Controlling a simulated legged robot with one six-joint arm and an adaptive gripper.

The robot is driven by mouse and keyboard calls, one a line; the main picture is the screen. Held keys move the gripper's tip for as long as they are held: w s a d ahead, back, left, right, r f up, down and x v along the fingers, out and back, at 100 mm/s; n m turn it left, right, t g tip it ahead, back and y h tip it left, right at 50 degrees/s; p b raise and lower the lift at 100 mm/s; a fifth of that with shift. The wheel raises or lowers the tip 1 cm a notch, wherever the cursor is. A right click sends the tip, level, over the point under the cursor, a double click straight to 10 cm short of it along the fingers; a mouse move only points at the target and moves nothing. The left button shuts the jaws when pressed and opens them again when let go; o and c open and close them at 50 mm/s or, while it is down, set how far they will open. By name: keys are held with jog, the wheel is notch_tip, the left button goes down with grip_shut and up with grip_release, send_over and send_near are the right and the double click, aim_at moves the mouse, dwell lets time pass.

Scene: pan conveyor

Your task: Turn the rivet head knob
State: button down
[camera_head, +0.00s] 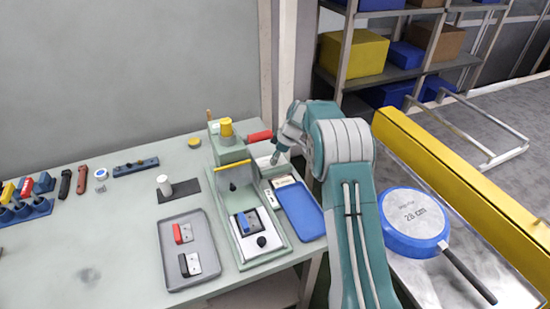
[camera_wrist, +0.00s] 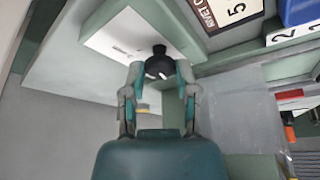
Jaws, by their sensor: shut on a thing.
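The black rivet head knob (camera_wrist: 158,62) sticks out of a white plate (camera_wrist: 120,38) on the press in the wrist view. My gripper (camera_wrist: 160,76) has a finger on each side of the knob and is shut on it. In the head view, my gripper (camera_head: 275,158) is at the right side of the green press (camera_head: 228,150). The knob is hidden there.
A blue tray (camera_head: 298,212) lies just right of the press base. A grey tray (camera_head: 185,275) with two small blocks is to its left. A pan (camera_head: 413,215) rests on the metal conveyor (camera_head: 475,265) beside a yellow rail (camera_head: 460,170). The table's front left is clear.

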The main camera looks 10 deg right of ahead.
jog(key=shift+f+n+g, duration=0.25)
jog(key=shift+n+g, duration=0.25)
jog(key=shift+n, duration=0.6)
jog(key=shift+c, duration=1.9)
grip_release()
jog(key=shift+w, duration=0.1)
jog(key=shift+d+r, duration=0.1)
jog(key=v, duration=1.1)
jog(key=shift+d+r, duration=0.3)
jog(key=shift+r, duration=0.05)
